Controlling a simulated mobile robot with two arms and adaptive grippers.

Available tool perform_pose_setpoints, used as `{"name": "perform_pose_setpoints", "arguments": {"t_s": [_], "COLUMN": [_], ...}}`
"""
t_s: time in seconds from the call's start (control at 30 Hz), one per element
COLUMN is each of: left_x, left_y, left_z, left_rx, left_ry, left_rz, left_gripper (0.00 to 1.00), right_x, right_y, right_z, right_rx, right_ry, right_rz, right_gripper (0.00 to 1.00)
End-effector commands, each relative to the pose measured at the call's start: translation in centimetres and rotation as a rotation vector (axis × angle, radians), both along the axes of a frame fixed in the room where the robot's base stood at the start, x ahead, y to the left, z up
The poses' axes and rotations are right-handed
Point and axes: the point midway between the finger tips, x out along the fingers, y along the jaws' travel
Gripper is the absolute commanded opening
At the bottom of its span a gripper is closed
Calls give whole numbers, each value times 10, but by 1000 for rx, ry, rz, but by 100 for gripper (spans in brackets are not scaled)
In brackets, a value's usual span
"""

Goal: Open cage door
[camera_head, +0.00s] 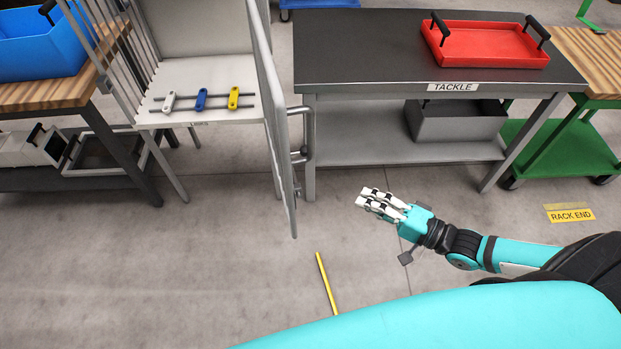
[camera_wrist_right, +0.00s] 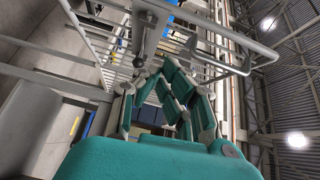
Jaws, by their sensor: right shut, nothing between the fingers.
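The cage door (camera_head: 268,90) is a pale grey panel seen nearly edge-on in the head view. It stands swung out from the front right of the cage, so the cage front is open. A grey bar handle (camera_head: 309,135) is on the door's right face. My right gripper (camera_head: 369,198) is shut and empty, to the right of the door and lower in the picture, apart from the handle. In the right wrist view its fingers (camera_wrist_right: 172,85) are folded together below grey bars and a bent grey rod (camera_wrist_right: 225,62). My left gripper is not in view.
The cage shelf (camera_head: 205,75) holds white, blue and yellow tags on rods. The dark TACKLE table (camera_head: 370,50) with a red tray (camera_head: 487,45) stands right of the door. A wooden bench (camera_head: 50,93) is at left. Floor in front is clear, with a yellow strip (camera_head: 326,284).

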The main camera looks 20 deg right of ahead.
Motion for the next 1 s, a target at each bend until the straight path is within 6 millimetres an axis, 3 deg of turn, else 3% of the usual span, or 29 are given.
{"name": "perform_pose_setpoints", "arguments": {"t_s": [0.17, 0.6, 0.8, 1.0], "left_x": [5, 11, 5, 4], "left_y": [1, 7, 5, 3], "left_z": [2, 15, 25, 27], "left_rx": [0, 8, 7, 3], "left_ry": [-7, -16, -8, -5], "left_rz": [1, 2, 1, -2], "left_gripper": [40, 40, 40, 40], "right_x": [7, 76, 76, 77], "right_y": [13, 70, 99, 108], "right_z": [12, 13, 13, 11], "right_rx": [50, 44, 45, 40], "right_ry": [9, 7, 11, 12], "right_rz": [14, 13, 14, 14], "right_gripper": [0, 0, 0, 0]}}
